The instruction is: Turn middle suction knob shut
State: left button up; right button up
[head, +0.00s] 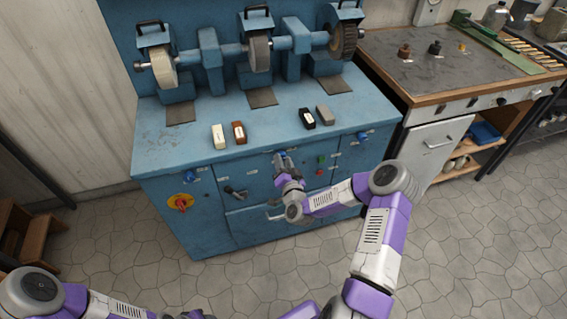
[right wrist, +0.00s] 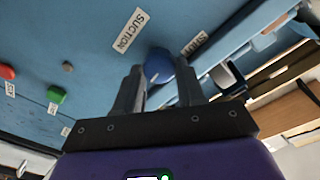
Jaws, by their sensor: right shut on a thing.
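The middle suction knob (right wrist: 158,65) is a blue knob on the front of the blue grinding bench (head: 165,150). In the right wrist view it sits between the two fingers of my right gripper (right wrist: 160,76), beside a white SUCTION label (right wrist: 131,30). My right gripper (head: 281,158) is shut on the knob and covers most of it in the head view. I cannot tell the knob's angle. Similar blue knobs show at the left (head: 190,175) and right (head: 363,136) of the front. My left gripper is not clearly in view.
Green (head: 321,160) and red (head: 319,172) buttons sit just right of my right gripper. A red and yellow switch (head: 180,203) and a dark lever (head: 235,193) are to the left. Compound bars, including a white one (head: 218,136), lie on top, below the wheels.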

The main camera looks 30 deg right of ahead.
jog(key=n+b, duration=0.2)
jog(key=n, duration=0.6)
jog(key=n+b, duration=0.2)
jog(key=n, duration=0.7)
jog(key=shift+f+t+y+b, duration=0.15)
jog(key=shift+t+y+b, duration=0.2)
jog(key=shift+t+y, duration=0.05)
jog(key=o, duration=1.1)
jog(key=shift+c, duration=0.2)
jog(key=p+v, duration=0.1)
jog(key=v, duration=0.6)
jog(key=shift+s, duration=0.3)
jog(key=shift+a+f, duration=0.1)
